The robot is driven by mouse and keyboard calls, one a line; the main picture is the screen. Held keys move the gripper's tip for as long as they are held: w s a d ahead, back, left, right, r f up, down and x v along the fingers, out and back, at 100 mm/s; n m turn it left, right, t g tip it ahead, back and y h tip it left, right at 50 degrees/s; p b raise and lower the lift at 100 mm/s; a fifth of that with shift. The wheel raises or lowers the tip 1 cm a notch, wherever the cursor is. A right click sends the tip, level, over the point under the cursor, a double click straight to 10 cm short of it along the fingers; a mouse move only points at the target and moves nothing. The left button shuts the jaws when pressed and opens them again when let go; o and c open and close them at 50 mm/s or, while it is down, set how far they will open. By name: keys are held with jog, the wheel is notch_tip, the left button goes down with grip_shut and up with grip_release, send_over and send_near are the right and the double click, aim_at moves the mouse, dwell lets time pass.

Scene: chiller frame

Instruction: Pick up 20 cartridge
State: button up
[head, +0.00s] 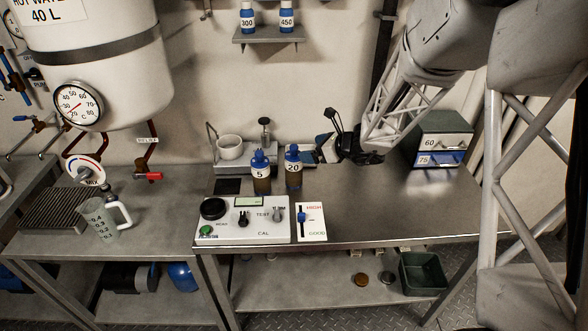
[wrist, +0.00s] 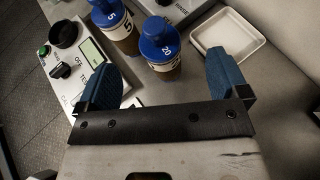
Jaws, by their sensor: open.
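The 20 cartridge (head: 293,168) stands upright on the steel table in the head view, with a blue cap, a white label and a brown lower body. In the wrist view the 20 cartridge (wrist: 160,48) stands beyond the fingertips, between the two blue fingers. My gripper (head: 333,122) is open and empty, to the right of the cartridge and above the table. In the wrist view my gripper (wrist: 168,75) has its fingers wide apart. The cartridge's lower part is partly hidden in the wrist view.
The similar 5 cartridge (head: 260,172) stands just left of it. A test device (head: 240,220) and a HIGH/GOOD panel (head: 311,222) lie in front. A white tray (wrist: 226,44) is to the right in the wrist view. Drawers (head: 443,145) stand at the right; the table's right part is clear.

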aim_at(297, 151)
jog(key=shift+x, duration=1.3)
jog(key=shift+a, duration=0.1)
jog(key=shift+x, duration=2.55)
jog(key=shift+s, duration=0.2)
jog(key=c, duration=1.3)
